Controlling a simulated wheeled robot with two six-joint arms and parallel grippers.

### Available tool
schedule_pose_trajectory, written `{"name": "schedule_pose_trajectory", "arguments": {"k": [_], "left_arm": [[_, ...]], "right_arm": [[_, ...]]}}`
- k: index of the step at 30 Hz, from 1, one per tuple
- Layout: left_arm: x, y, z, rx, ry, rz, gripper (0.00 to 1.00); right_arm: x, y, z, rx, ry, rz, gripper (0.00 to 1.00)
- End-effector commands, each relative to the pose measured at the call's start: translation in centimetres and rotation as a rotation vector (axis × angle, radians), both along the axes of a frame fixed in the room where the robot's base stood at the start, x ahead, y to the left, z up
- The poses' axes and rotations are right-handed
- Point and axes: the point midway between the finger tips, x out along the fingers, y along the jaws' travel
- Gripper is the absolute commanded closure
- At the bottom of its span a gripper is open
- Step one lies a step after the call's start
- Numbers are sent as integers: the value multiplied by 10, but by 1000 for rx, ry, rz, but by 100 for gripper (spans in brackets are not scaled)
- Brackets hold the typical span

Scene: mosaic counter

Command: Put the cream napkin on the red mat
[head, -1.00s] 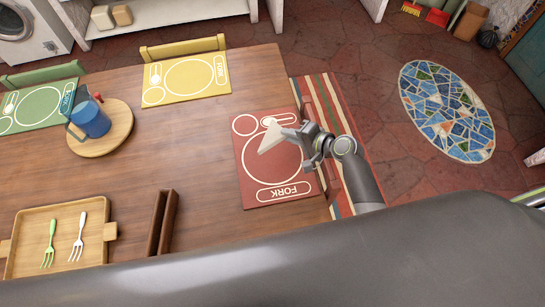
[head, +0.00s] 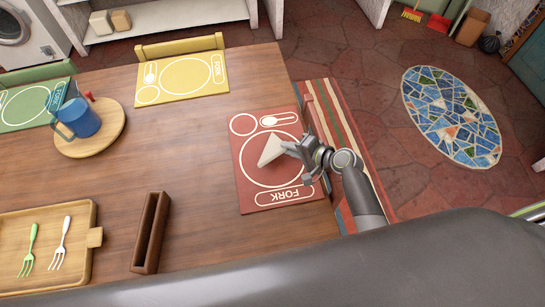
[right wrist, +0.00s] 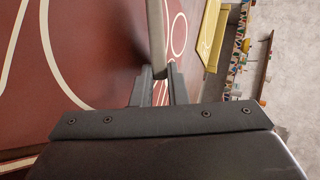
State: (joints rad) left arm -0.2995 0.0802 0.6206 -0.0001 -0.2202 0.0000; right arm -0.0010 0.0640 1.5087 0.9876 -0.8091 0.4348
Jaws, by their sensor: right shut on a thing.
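The cream napkin (head: 270,151) is a folded triangle held in my right gripper (head: 287,150), over the plate circle of the red mat (head: 247,195). In the right wrist view my right gripper (right wrist: 158,85) is shut on the napkin (right wrist: 156,30), seen edge-on with the red mat (right wrist: 95,50) behind it. I cannot tell whether the napkin touches the mat. The mat has outlines of a plate, a spoon, a small circle and a fork. My left gripper is not in view.
A yellow mat (head: 212,72) lies at the back of the wooden table (head: 175,140). A round board (head: 115,135) holds a blue mug (head: 82,120). A dark narrow holder (head: 143,245) and a tray (head: 10,222) with two forks stand at the left front.

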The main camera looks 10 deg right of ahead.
Motion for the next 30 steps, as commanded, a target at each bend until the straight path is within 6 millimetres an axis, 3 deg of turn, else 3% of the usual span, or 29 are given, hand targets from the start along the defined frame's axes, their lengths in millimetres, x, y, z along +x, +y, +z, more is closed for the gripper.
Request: {"name": "schedule_pose_trajectory", "arguments": {"k": [1,4,14,30], "left_arm": [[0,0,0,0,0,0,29],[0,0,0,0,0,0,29],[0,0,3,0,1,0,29],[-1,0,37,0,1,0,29]], "right_arm": [[0,0,0,0,0,0,85],[0,0,0,0,0,0,72],[-3,-2,3,-1,1,0,72],[-45,-39,34,-3,1,0,72]]}}
